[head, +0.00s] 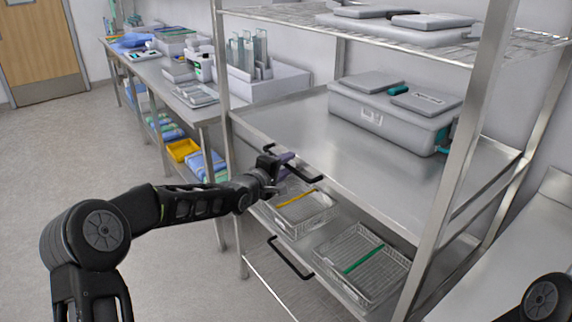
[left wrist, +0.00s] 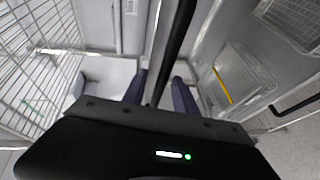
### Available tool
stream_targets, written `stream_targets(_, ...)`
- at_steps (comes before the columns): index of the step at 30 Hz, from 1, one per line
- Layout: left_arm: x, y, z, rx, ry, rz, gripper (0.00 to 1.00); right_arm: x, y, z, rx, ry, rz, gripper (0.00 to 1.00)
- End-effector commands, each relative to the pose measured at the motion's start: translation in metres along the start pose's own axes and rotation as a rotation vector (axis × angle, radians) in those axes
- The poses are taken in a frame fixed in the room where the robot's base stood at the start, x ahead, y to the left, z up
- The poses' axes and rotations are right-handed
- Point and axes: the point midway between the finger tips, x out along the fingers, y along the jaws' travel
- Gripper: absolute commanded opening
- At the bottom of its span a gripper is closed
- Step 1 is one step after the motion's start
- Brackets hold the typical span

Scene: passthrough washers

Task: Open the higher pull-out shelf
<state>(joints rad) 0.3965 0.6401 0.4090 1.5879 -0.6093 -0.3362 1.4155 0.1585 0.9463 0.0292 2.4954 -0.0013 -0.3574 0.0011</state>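The higher pull-out shelf (head: 290,130) is a flat steel shelf in the metal rack, with a black bar handle (head: 308,178) on its front edge. My left gripper (head: 280,167) is at the left part of this handle. In the left wrist view the dark handle bar (left wrist: 177,40) runs between the two purplish fingers of my left gripper (left wrist: 160,92). The fingers stand apart on either side of the bar; I cannot tell whether they touch it. The shelf looks pushed in. My right gripper is out of view.
A large grey case (head: 375,112) stands on the shelf. Below are wire baskets with a yellow strip (head: 295,198) and a green strip (head: 362,258), and a lower black handle (head: 290,258). A rack post (head: 460,150) stands at right. The floor at left is clear.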

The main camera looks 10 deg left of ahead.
Motion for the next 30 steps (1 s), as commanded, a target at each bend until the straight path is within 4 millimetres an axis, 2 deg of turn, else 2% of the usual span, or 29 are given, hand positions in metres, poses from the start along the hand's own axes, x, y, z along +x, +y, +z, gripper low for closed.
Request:
stream_targets(5,-0.0003,-0.0003,-0.0002,0.000,0.000,0.000,0.33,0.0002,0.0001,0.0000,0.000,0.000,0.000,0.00)
stream_targets(17,-0.0005,-0.0003,-0.0002,0.000,0.000,0.000,0.00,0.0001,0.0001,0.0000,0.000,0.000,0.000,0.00)
stream_targets(30,-0.0005,-0.0005,-0.0003,0.000,0.000,-0.001,0.00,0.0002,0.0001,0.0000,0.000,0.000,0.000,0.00)
